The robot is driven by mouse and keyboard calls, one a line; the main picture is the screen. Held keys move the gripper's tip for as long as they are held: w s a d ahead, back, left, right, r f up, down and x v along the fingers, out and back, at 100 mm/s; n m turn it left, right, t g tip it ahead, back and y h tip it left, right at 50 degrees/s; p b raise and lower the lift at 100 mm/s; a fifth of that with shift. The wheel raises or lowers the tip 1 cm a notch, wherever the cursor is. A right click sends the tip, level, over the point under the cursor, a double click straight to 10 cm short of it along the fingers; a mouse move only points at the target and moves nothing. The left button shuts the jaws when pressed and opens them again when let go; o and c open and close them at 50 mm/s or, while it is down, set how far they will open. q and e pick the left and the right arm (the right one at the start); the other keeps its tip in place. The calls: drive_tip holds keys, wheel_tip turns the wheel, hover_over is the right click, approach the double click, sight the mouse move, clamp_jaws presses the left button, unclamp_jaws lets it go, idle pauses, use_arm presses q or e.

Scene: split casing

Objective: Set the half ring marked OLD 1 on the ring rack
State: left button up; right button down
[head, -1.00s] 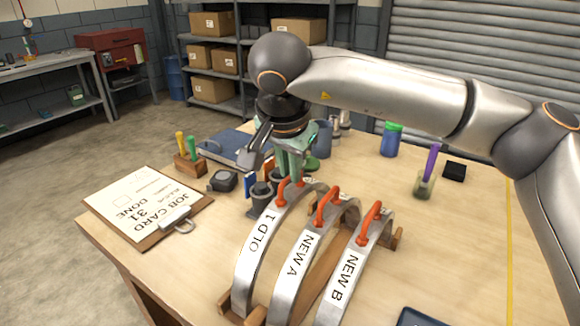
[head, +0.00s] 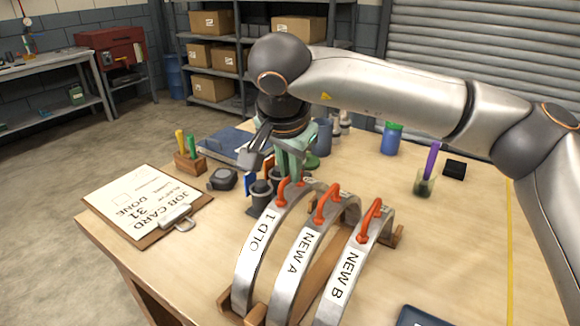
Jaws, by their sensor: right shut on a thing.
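The half ring marked OLD 1 (head: 258,240) is a silver arch with a white label and an orange handle. It stands upright at the left of a row of three, its near foot at the wooden ring rack (head: 318,280). Whether that foot is fully seated I cannot tell. My right gripper (head: 294,172), with pale green fingers, is shut at the top of the OLD 1 handle; the fingertips are partly hidden. The half rings NEW A (head: 298,255) and NEW B (head: 343,276) stand to its right. My left gripper is not in view.
A job card clipboard (head: 140,205) lies at the left, near a tape measure (head: 222,179). Dark cups (head: 262,192) stand close behind OLD 1. A blue jar (head: 391,140) and a pen cup (head: 424,184) stand right. The right tabletop is mostly clear.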

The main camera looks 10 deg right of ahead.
drive_tip(key=shift+r, duration=0.3)
drive_tip(key=c, duration=1.1)
unclamp_jaws()
drive_tip(key=shift+s, duration=0.1)
drive_tip(key=shift+o, duration=1.3)
drive_tip(key=shift+f, duration=0.55)
drive_tip(key=v, duration=1.3)
drive_tip(key=shift+r, duration=0.15)
